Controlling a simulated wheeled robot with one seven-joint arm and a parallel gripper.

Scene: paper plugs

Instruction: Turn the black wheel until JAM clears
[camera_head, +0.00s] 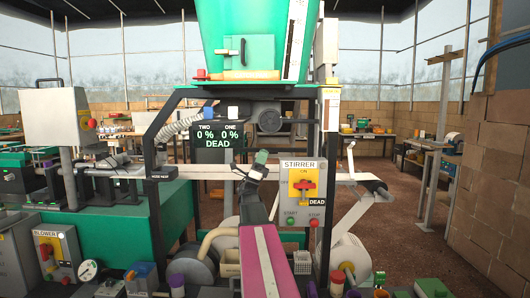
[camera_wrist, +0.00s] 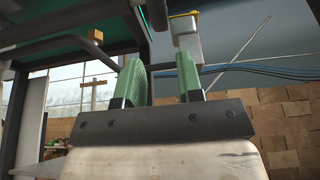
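No label reading JAM is legible in either view. A dark round part (camera_head: 269,120) sits on the frame below the green hopper; I cannot tell if it is the black wheel. The display (camera_head: 219,136) reads TWO 0 %, ONE 0 %, DEAD. The STIRRER panel (camera_head: 302,192) has a red switch on a yellow plate and a DEAD label. My gripper (camera_head: 257,165) is in front of the white horizontal strip, left of that panel. In the wrist view its two green fingers (camera_wrist: 162,80) stand apart with nothing between them.
A yellow-capped pale box (camera_wrist: 187,36) hangs beyond the fingers in the wrist view. The white strip (camera_head: 210,172) crosses behind my gripper. The BLOWER panel (camera_head: 56,252) stands at the lower left. Grey round housings (camera_head: 190,268) and several small containers crowd the front.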

